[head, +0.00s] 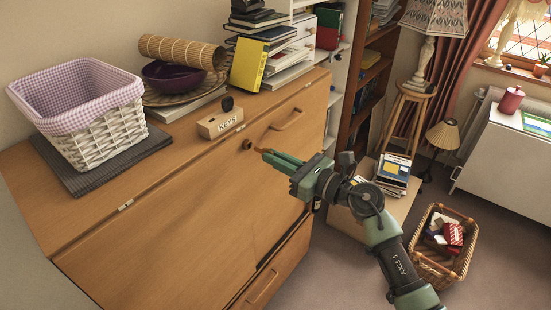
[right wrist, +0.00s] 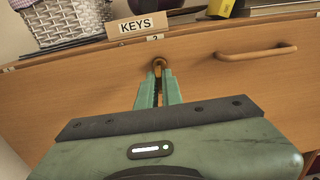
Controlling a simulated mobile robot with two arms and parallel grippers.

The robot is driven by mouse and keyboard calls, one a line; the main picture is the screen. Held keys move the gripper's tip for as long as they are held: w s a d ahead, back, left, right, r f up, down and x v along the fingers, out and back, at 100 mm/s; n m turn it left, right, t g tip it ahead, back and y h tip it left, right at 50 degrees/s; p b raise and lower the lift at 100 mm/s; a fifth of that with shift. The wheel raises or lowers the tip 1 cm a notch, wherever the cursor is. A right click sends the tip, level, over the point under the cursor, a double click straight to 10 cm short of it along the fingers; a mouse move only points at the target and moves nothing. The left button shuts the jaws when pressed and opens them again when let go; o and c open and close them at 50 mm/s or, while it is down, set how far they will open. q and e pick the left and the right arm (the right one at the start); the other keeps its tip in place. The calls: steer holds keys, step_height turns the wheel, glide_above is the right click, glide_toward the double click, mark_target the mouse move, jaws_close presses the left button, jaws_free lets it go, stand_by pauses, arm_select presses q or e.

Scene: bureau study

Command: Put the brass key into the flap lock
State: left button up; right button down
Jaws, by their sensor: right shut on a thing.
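My right gripper (head: 268,154) reaches in from the right, its green fingers pointing at the front of the wooden bureau flap (head: 190,205). It is shut on the brass key (head: 259,150), of which only a small bit shows at the fingertips. The round flap lock (head: 247,145) sits near the flap's top edge, just ahead of the key. In the right wrist view the fingertips (right wrist: 159,80) line up with the brass-coloured lock (right wrist: 159,63). Whether the key touches or enters the lock cannot be told. My left gripper is not in view.
A wooden "KEYS" block (head: 220,122) stands on the bureau top above the lock. A flap handle (head: 287,119) is right of the lock. A white basket (head: 100,140), purple bowl (head: 175,75) and books stand on top. A wicker basket (head: 440,265) stands on the floor.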

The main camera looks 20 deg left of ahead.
steer(key=shift+b+x, duration=0.95)
steer(key=shift+x, duration=1.05)
stand_by(1.5)
steer(key=shift+r, duration=0.1)
steer(key=c, duration=1.6)
jaws_free()
steer(key=o, duration=0.6)
steer(key=shift+c, duration=0.2)
steer(key=shift+d, duration=0.15)
steer(key=shift+p+v, duration=0.5)
steer(key=shift+v, duration=0.75)
steer(key=shift+p+v, duration=0.4)
steer(key=shift+v, duration=2.25)
